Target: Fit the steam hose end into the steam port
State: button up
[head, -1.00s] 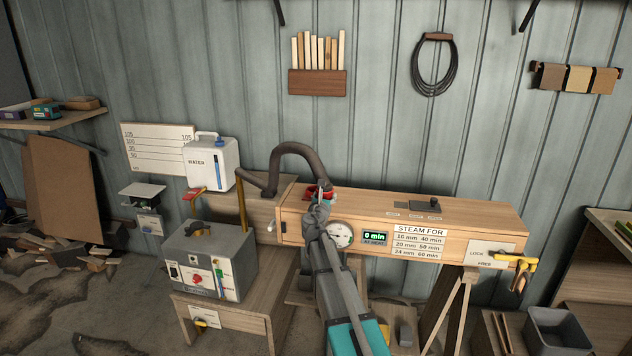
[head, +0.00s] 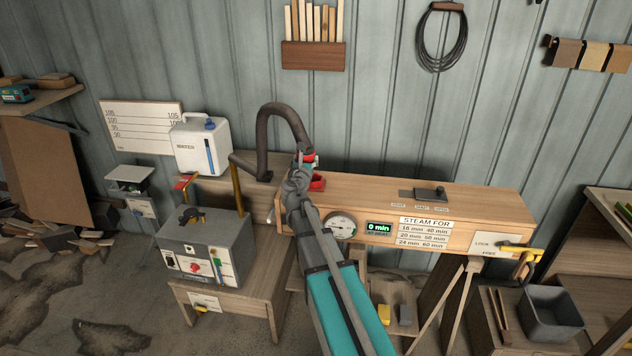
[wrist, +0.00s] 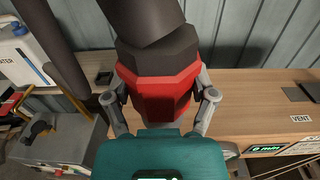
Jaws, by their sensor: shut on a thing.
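The steam hose (head: 264,135) is a thick dark tube that arches up from beside the boiler and bends down to my gripper. Its red end (head: 309,158) is held between the fingers of my gripper (head: 302,168). In the wrist view the red hose end (wrist: 160,88) fills the space between both fingers (wrist: 160,100), with the dark hose above it. The red steam port (head: 317,184) is on the left part of the wooden steam box top (head: 370,190), just below the hose end. They look apart. In the wrist view the port is hidden.
The grey boiler (head: 205,240) stands on a wooden stand at left, with a white water can (head: 200,145) behind it. A dial gauge (head: 342,228) and a timer (head: 378,228) are on the box front. A dark slider (head: 428,193) sits on the box top at right.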

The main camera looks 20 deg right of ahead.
jog(key=shift+d, duration=0.25)
jog(key=shift+w+d+f, duration=0.2)
jog(key=shift+w+d, duration=0.05)
jog(key=w+d+f+b, duration=0.6)
jog(key=w+f+b, duration=0.2)
jog(key=w+b, duration=0.1)
jog(key=shift+w+d+f, duration=0.3)
jog(key=shift+w+f, duration=0.05)
jog(key=shift+w, duration=0.45)
jog(key=shift+w+d+f+b, duration=0.1)
jog(key=shift+w+f+b, duration=0.1)
jog(key=shift+f+b, duration=0.25)
jog(key=shift+w+d+f+b, duration=0.1)
jog(key=shift+w+f+b, duration=0.05)
jog(key=shift+f+b, duration=1.45)
